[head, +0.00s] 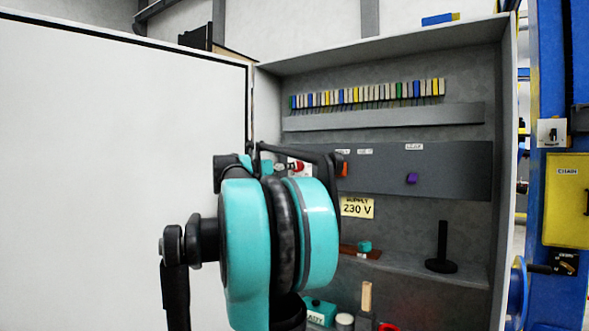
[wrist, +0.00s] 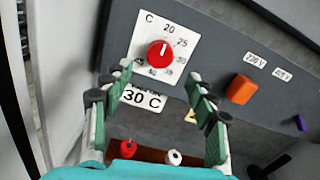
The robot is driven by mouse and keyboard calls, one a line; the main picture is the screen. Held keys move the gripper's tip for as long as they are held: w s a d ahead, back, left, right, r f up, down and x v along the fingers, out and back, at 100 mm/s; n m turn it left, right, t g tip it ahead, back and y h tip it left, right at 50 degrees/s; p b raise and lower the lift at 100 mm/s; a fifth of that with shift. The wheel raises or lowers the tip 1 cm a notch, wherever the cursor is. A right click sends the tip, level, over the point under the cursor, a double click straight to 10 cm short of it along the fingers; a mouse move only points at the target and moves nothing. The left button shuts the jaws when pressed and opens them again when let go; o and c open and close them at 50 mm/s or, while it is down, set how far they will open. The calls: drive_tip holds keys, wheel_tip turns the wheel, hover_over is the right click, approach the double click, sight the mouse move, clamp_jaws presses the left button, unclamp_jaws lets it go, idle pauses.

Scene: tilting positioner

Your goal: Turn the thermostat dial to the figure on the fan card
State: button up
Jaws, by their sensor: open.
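The thermostat dial (wrist: 160,54) is a red round knob with a white pointer mark, on a white scale plate (wrist: 147,28) marked C with figures from 20 upward. The mark points up, close to 20. A white card (wrist: 143,97) reading 30 C is below the plate, its left part hidden by a finger. My gripper (wrist: 160,77) is open and empty, its green-padded fingers apart, below the dial in the wrist view; I see no contact with the knob. In the head view the dial (head: 297,166) shows small, partly hidden by my arm.
An orange switch (wrist: 241,89) and a purple knob (head: 411,178) are to the right on the same grey panel. A yellow card (head: 357,207) reads SUPPLY 230 V. A black post (head: 442,247) stands on the shelf. The white cabinet door (head: 120,170) is at the left.

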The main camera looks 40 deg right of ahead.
drive_tip(key=x, duration=0.8)
drive_tip(key=c, duration=1.2)
